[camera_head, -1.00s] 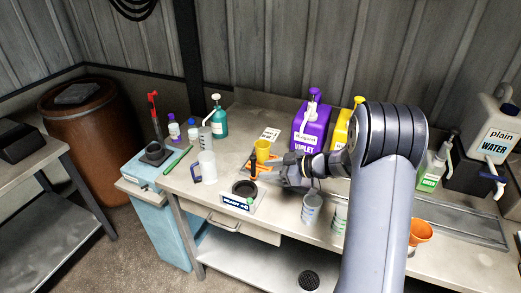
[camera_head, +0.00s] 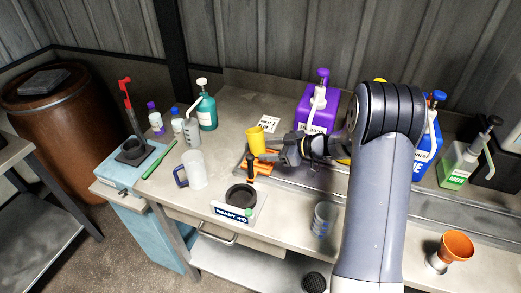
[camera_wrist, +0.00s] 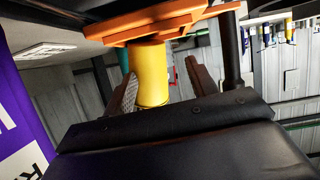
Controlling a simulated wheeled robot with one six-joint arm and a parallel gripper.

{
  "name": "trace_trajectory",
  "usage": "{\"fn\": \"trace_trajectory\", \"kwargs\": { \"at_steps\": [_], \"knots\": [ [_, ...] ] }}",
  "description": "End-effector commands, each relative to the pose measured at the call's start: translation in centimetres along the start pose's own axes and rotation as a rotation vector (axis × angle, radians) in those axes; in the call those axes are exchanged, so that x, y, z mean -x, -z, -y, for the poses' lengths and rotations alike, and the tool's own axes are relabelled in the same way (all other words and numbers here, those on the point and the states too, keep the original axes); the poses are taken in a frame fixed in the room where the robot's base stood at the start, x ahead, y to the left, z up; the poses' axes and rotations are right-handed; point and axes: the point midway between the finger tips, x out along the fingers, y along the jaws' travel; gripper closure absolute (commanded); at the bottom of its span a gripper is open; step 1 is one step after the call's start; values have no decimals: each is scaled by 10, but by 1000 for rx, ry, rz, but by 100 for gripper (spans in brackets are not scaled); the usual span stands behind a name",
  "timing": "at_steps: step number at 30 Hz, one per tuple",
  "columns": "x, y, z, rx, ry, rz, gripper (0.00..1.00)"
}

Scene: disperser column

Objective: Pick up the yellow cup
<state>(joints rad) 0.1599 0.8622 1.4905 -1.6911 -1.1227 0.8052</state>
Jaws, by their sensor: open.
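The yellow cup (camera_head: 256,141) stands at the left end of the metal tray area on the bench, by an orange part (camera_head: 262,168). In the wrist view the cup (camera_wrist: 151,75) appears between my two fingers, against the orange part (camera_wrist: 160,22), in a picture that looks upside down. My gripper (camera_head: 275,149) reaches in from the right, close beside the cup. In the wrist view my gripper (camera_wrist: 163,85) is open, with a finger on each side of the cup. I cannot tell whether either finger touches it.
A clear jug (camera_head: 194,170) stands to the left, and a black ring on a "READY" base (camera_head: 238,212) in front. A violet jug (camera_head: 317,105) stands behind my arm. A clear cup (camera_head: 324,219) and an orange funnel (camera_head: 457,246) are on the front right.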

Motion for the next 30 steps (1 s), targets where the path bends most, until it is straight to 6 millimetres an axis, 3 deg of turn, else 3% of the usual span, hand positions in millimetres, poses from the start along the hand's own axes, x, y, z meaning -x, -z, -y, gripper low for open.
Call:
{"fn": "trace_trajectory", "kwargs": {
  "at_steps": [8,19,27,30],
  "knots": [
    [-2,0,0,-1,1,0,45],
    [-49,-5,-1,-1,2,0,45],
    [-52,-6,-2,0,0,0,45],
    [-52,-6,-2,0,0,0,52]
  ]
}}
